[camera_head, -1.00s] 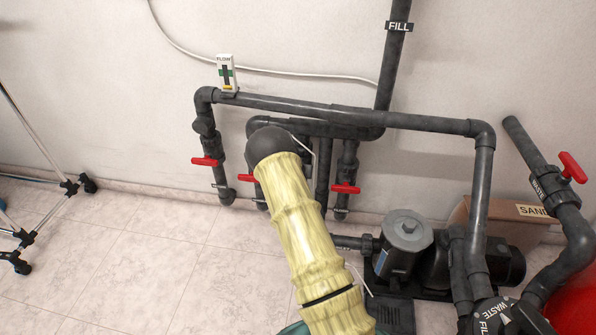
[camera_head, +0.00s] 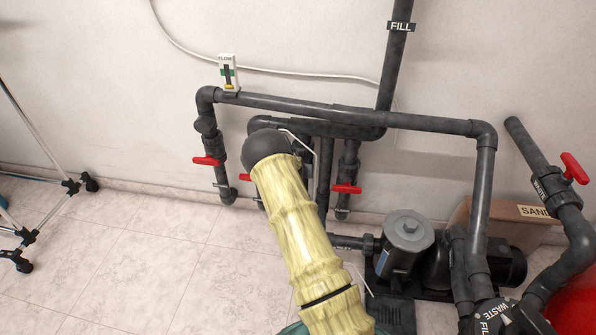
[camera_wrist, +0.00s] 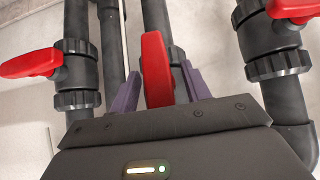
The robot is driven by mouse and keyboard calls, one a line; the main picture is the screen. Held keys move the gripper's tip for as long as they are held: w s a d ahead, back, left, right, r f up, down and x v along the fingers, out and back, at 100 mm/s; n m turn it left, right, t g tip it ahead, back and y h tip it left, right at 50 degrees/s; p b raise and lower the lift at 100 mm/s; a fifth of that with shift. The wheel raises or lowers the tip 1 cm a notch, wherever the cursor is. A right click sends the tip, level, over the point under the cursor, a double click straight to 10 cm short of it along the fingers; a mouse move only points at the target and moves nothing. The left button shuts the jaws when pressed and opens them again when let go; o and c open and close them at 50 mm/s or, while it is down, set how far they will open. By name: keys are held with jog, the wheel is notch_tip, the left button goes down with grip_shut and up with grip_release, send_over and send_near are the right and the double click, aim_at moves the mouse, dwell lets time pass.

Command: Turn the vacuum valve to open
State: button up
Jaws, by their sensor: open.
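Several red-handled valves sit on the grey pipes along the wall. In the wrist view, a middle red handle (camera_wrist: 156,68) stands between the two purple fingers of my gripper (camera_wrist: 160,88). The fingers are open, one on each side of the handle; I cannot tell whether either touches it. In the head view my yellow arm hides the gripper and most of the middle valve; only a bit of its red handle (camera_head: 244,177) shows. No label on this valve is readable, so I cannot confirm it is the vacuum valve.
Neighbouring red handles stand at the left (camera_head: 207,161) and right (camera_head: 346,188) in the head view. A pump (camera_head: 408,232) and a WASTE valve (camera_head: 573,168) are further right. A wheeled metal stand (camera_head: 70,186) is at far left. The floor between is clear.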

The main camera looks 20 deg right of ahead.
jog(key=p+v, duration=0.5)
jog(key=v, duration=1.2)
jog(key=shift+r, duration=0.15)
jog(key=shift+s+a, duration=0.1)
jog(key=s+a+r+n+g+y, duration=0.2)
jog(key=s+a+r, duration=0.3)
jog(key=s, duration=0.4)
jog(key=s+a+r+n+g+y, duration=0.1)
jog(key=s+a+r+n, duration=0.25)
jog(key=s, duration=0.65)
jog(key=s+a+r+n+g+y, duration=0.1)
jog(key=s+a+r+g+y, duration=0.1)
jog(key=s+a+r, duration=0.55)
jog(key=w+d+p+v, duration=0.1)
jog(key=w+p+v, duration=0.1)
jog(key=p+v, duration=1.3)
jog(key=w+d+r+p+v, duration=0.1)
jog(key=w+p+v, duration=0.2)
jog(key=p+v, duration=1.3)
jog(key=p, duration=0.3)
jog(key=shift+d+r, duration=0.2)
jog(key=shift+r, duration=0.1)
